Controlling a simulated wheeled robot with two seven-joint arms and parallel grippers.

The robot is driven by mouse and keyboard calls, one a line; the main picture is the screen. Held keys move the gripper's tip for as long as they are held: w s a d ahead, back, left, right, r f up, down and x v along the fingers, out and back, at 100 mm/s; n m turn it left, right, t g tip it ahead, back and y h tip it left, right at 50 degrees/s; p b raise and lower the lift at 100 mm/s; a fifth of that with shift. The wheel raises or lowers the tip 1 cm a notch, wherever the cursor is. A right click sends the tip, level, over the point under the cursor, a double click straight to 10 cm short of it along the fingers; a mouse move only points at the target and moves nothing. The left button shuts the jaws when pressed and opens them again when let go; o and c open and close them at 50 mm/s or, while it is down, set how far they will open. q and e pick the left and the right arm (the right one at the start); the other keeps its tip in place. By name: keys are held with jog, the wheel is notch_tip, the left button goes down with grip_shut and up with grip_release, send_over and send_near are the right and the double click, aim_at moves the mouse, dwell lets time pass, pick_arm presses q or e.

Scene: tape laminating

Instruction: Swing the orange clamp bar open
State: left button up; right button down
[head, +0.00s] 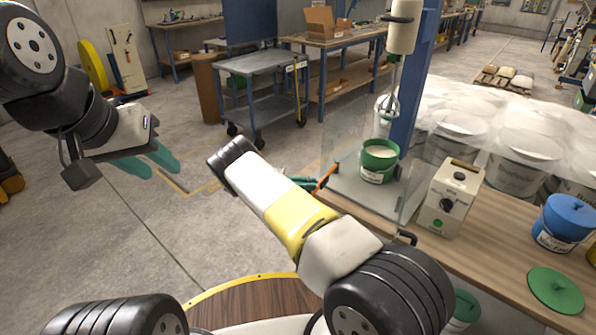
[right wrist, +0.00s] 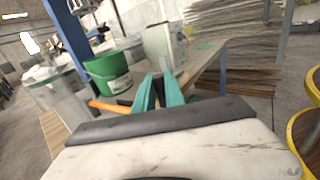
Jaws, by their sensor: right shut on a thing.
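The orange clamp bar (head: 326,177) shows as a short slanted piece at the near edge of the bench, in front of the green bucket (head: 379,160). In the right wrist view the bar (right wrist: 108,107) runs in from the left to the teal fingers. My right gripper (right wrist: 160,92) is shut on the bar near its end; its fingers partly hide the grip. In the head view my right forearm covers most of that gripper. My left gripper (head: 162,172) is open and empty over the floor at the left, far from the bar.
A mixer with a whisk (head: 391,100) hangs above the bucket, behind a clear panel. A white control box (head: 449,198) and a blue tub (head: 563,222) stand on the wooden bench (head: 480,257).

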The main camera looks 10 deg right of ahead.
jog(key=shift+s+a+f, duration=0.1)
jog(key=shift+s+a, duration=0.2)
jog(key=shift+a, duration=0.05)
jog(key=c, duration=1.4)
grip_release()
jog(key=v, duration=0.7)
jog(key=shift+a, duration=0.35)
jog(key=shift+w, duration=0.15)
